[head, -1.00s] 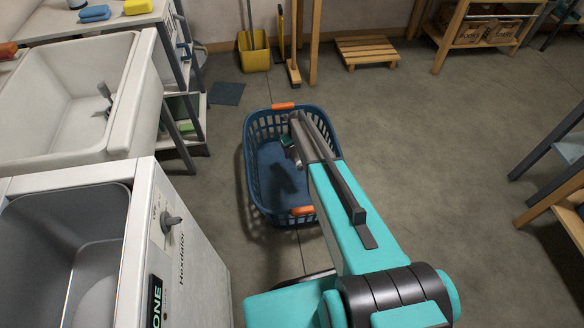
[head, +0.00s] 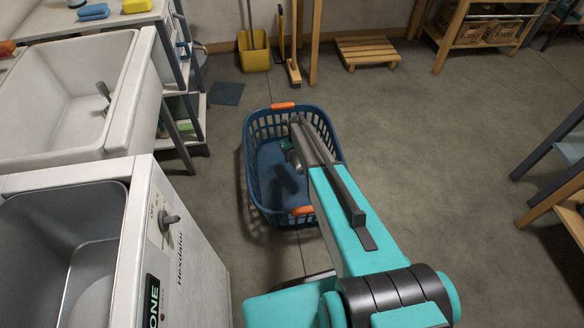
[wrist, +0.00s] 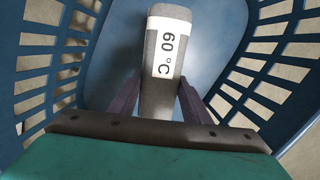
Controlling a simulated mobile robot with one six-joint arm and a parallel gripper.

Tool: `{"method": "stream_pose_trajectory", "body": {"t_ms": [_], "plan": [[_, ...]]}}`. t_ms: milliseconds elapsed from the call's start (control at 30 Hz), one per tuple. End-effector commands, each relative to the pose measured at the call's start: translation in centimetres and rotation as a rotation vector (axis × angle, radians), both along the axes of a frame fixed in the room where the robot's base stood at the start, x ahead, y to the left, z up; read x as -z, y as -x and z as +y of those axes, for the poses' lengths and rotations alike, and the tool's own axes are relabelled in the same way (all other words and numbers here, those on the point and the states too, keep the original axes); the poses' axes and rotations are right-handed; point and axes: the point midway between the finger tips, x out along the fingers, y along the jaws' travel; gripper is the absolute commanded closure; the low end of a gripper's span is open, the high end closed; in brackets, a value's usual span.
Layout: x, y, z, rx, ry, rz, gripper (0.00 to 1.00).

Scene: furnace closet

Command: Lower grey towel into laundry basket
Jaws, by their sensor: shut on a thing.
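The grey towel (wrist: 157,98) shows in the wrist view as a narrow grey bundle with a white label reading 60 °C. My gripper (wrist: 158,108) is shut on it, one finger on each side. The blue laundry basket (head: 256,190) stands on the floor in the middle of the head view, with orange handles at its far and near ends. My gripper (head: 289,146) is over the basket opening there, and the arm hides part of the right rim. The wrist view shows slotted basket walls (wrist: 42,75) on both sides and blue floor beyond the towel.
A white machine (head: 190,250) with an open top stands at the near left, a white sink (head: 75,95) behind it. A yellow dustpan (head: 254,52) and a wooden slatted stand (head: 366,48) are at the back wall. Floor right of the basket is clear.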

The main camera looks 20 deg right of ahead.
Motion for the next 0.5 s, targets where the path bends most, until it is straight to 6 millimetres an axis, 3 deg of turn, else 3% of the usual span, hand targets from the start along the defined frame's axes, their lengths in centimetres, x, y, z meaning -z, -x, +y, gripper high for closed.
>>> {"method": "stream_pose_trajectory", "body": {"t_ms": [500], "plan": [[1.7, 0.0, 0.0, 0.0, 0.0, 0.0, 0.84]]}}
